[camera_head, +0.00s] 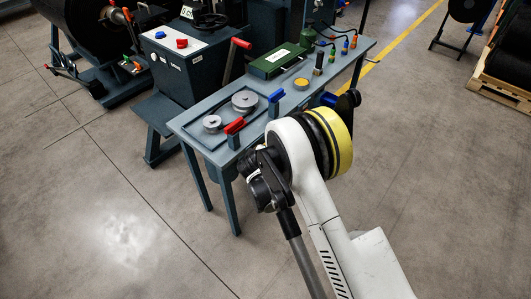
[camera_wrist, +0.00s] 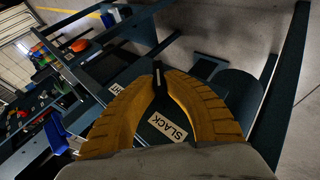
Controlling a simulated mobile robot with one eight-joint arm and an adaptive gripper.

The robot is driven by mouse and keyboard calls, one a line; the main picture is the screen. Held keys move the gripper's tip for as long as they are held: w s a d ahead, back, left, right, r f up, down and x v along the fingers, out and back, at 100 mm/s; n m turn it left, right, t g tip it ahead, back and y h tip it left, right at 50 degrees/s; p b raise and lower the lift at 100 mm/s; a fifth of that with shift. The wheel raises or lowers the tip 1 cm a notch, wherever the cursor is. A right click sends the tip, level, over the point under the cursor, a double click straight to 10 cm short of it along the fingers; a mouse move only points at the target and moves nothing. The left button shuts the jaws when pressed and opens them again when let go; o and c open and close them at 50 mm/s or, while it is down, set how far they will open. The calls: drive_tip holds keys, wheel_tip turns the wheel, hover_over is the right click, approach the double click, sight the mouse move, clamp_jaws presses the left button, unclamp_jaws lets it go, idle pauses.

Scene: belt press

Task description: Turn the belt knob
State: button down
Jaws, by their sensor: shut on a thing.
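My gripper (camera_wrist: 157,82) shows in the wrist view as two yellow fingers that meet at their tips. They are shut on a small dark knob (camera_wrist: 157,71) with a white line on it. Most of the knob is hidden between the fingertips. A white label reading SLACK (camera_wrist: 168,127) lies on the dark panel between the fingers. Another small white label (camera_wrist: 116,88) sits left of the left finger; its text is hard to read. In the head view my arm hides the gripper and the knob.
A grey-blue bench (camera_head: 190,121) carries round metal discs (camera_head: 245,101), a red-handled clamp (camera_head: 234,126), a blue-handled clamp (camera_head: 276,97) and a green machine (camera_head: 277,62). A control cabinet (camera_head: 185,68) with a red-handled lever (camera_head: 241,43) stands behind. The floor in front is clear.

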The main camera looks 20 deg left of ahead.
idle(0.4)
drive_tip(key=c, duration=1.4)
unclamp_jaws()
drive_tip(key=shift+a+f, duration=0.1)
drive_tip(key=shift+c, duration=0.2)
drive_tip(key=v, duration=1.2)
